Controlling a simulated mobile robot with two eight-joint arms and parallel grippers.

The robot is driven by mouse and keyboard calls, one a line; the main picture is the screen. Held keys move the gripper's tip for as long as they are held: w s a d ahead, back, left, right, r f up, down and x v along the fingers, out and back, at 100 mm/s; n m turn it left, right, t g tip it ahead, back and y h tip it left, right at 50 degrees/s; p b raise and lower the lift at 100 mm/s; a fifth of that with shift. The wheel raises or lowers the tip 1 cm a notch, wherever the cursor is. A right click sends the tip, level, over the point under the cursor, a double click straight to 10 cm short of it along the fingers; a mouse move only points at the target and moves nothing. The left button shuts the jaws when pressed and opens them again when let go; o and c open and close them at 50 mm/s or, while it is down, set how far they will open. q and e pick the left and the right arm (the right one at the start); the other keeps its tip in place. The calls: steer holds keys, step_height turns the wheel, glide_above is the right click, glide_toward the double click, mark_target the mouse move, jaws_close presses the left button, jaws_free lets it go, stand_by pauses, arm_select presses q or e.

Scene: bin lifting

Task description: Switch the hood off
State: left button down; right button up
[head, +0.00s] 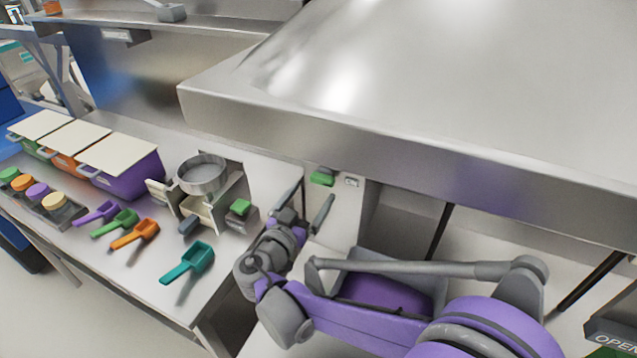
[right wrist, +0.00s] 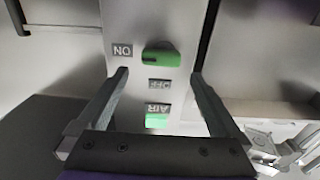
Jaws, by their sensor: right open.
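The steel hood (head: 420,150) fills the upper right of the head view. A panel below its front edge carries a green knob (head: 322,178). In the right wrist view the green knob (right wrist: 161,56) lies crosswise, its dark-marked end toward the ON label (right wrist: 122,50). The OFF label (right wrist: 159,85) and AIR label (right wrist: 158,108) read upside down there. My right gripper (head: 307,205) is open and empty, close to the panel. In the wrist view its fingertips (right wrist: 160,76) are on either side of the panel, apart from the knob. My left gripper is not in view.
A second green part (right wrist: 156,121) is partly hidden by my gripper's base. The counter at left holds lidded bins (head: 128,178), several coloured scoops (head: 190,262) and a grey device with a round pan (head: 203,176). The hood edge overhangs my right arm.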

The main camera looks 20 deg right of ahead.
mark_target(320, 181)
steer(key=x, duration=0.4)
steer(key=shift+w+d, duration=0.25)
steer(key=shift+w, duration=0.05)
steer(key=shift+c, duration=0.2)
steer(key=c, duration=1.2)
